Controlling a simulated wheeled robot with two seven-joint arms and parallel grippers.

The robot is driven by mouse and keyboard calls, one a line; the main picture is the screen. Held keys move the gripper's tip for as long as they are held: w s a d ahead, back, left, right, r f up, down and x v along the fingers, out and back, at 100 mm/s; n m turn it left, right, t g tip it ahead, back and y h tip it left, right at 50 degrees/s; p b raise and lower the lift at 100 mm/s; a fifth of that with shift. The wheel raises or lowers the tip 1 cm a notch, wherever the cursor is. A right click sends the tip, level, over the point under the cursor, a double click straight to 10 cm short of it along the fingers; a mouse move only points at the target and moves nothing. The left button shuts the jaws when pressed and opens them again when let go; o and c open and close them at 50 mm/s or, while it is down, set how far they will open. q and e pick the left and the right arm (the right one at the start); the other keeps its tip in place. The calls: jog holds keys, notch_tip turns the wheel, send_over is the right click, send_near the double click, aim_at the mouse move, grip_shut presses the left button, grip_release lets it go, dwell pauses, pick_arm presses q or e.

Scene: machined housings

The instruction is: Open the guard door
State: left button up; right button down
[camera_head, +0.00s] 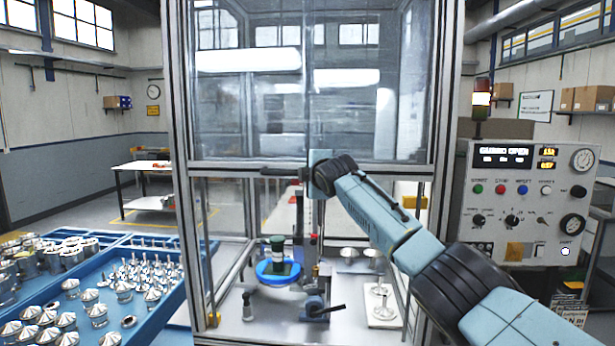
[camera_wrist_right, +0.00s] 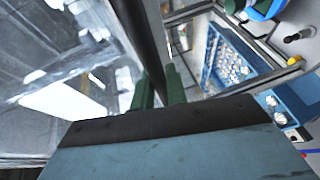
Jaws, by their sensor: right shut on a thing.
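The guard door (camera_head: 245,100) is a clear panel in a metal frame across the upper front of the machine enclosure. Its bottom rail (camera_head: 225,166) is raised well above the machine table, and the front below it looks open. My right gripper (camera_head: 306,173) is at the middle of this rail, on the dark handle bar (camera_head: 280,171). In the right wrist view the green fingers (camera_wrist_right: 160,88) stand on both sides of the dark bar (camera_wrist_right: 151,42), shut on it; the contact is partly hidden. My left gripper is out of view.
Inside the enclosure, a green-and-white part sits on a blue round fixture (camera_head: 278,270). A control panel (camera_head: 520,200) at right has a display that appears to read "GUARD OPEN". Blue trays (camera_head: 158,318) of metal parts stand at left. The right arm crosses the enclosure's right front.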

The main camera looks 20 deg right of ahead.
jog(key=c, duration=1.4)
grip_release()
jog(key=s+r+b, duration=0.2)
jog(key=s+b, duration=0.3)
jog(key=s, duration=0.8)
jog(key=shift+r+b, duration=0.25)
jog(key=shift+b, duration=0.1)
